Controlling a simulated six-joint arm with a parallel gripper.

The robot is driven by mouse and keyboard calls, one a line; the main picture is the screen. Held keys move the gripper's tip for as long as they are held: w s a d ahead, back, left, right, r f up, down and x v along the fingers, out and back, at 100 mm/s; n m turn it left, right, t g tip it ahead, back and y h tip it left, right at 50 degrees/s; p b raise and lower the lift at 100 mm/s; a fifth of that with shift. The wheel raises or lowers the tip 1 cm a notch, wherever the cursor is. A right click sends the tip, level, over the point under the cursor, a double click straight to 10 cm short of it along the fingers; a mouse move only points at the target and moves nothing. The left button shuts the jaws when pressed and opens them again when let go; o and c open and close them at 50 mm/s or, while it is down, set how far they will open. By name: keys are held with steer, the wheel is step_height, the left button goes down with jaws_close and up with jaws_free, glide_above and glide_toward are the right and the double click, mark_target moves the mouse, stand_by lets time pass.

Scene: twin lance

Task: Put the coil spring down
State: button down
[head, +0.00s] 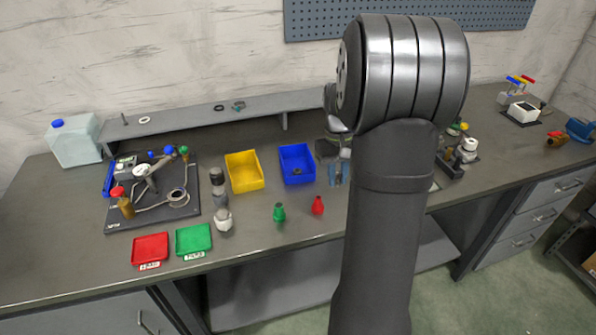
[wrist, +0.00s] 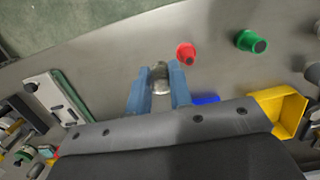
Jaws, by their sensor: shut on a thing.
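My gripper (wrist: 159,70) shows in the wrist view as two blue fingers closed on a small silvery, rounded thing, taken as the coil spring (wrist: 160,81). Its coils are too small to make out. In the head view my gripper (head: 339,174) shows only as blue fingertips low over the bench, right of the blue bin. My own arm hides most of the rest there. I cannot tell whether the spring touches the bench top.
A red piece (head: 318,205) and a green piece (head: 279,212) stand in front of the blue bin (head: 297,177) and yellow bin (head: 260,185). Red (head: 151,249) and green (head: 194,239) trays lie front left.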

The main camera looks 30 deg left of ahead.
steer(key=w+a+m+y, duration=0.2)
steer(key=w+a+m, duration=0.3)
steer(key=m, duration=0.7)
steer(key=m+t, duration=0.1)
steer(key=m, duration=1.5)
glide_above(294, 164)
steer(key=shift+y, duration=0.4)
steer(key=f, duration=0.6)
steer(key=shift+s+d+f, duration=0.1)
steer(key=shift+d+f, duration=0.2)
steer(key=shift+f, duration=2.05)
steer(key=shift+f, duration=0.1)
steer(key=c, duration=1.3)
jaws_free()
step_height(294, 164, up, 12)
steer(key=d, duration=0.1)
steer(key=shift+d, duration=0.4)
steer(key=shift+s, duration=0.1)
